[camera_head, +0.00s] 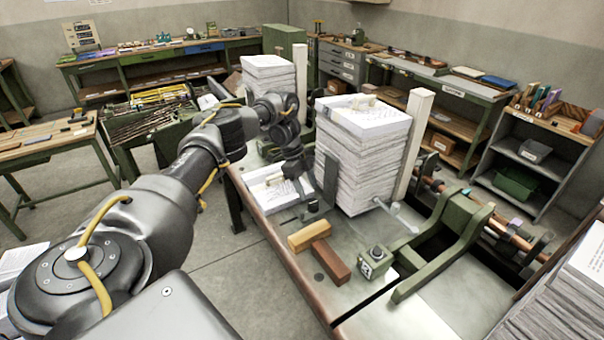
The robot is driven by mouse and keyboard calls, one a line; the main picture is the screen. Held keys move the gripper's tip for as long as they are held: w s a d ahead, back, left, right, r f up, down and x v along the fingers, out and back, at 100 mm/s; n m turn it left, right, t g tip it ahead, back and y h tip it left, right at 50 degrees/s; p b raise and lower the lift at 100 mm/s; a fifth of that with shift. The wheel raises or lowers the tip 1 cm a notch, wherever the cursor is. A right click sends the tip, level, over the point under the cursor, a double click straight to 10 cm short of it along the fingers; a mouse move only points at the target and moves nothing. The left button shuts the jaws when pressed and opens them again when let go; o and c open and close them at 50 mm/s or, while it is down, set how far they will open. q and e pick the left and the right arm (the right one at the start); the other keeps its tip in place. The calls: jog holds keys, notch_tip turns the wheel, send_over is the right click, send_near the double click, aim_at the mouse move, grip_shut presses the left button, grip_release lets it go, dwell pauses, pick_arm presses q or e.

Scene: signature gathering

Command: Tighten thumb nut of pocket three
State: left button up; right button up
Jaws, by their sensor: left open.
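My left gripper (296,182) hangs from my left arm over a low stack of printed sheets (268,190) near the bench's front edge. Its jaws are open, and dark fingers show close to the left side of a tall paper stack (350,165). A green block (374,264) with a dark knob on top sits further right and carries a small label. I cannot read its number, so which pocket is three is unclear. My right gripper is out of view.
A white post (416,143) and a green frame (446,236) stand right of the tall stack. Another paper stack (268,80) stands behind my arm.

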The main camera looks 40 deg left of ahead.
pick_arm(q)
jog(key=v, duration=0.6)
jog(key=shift+a, duration=0.1)
dwell(0.4)
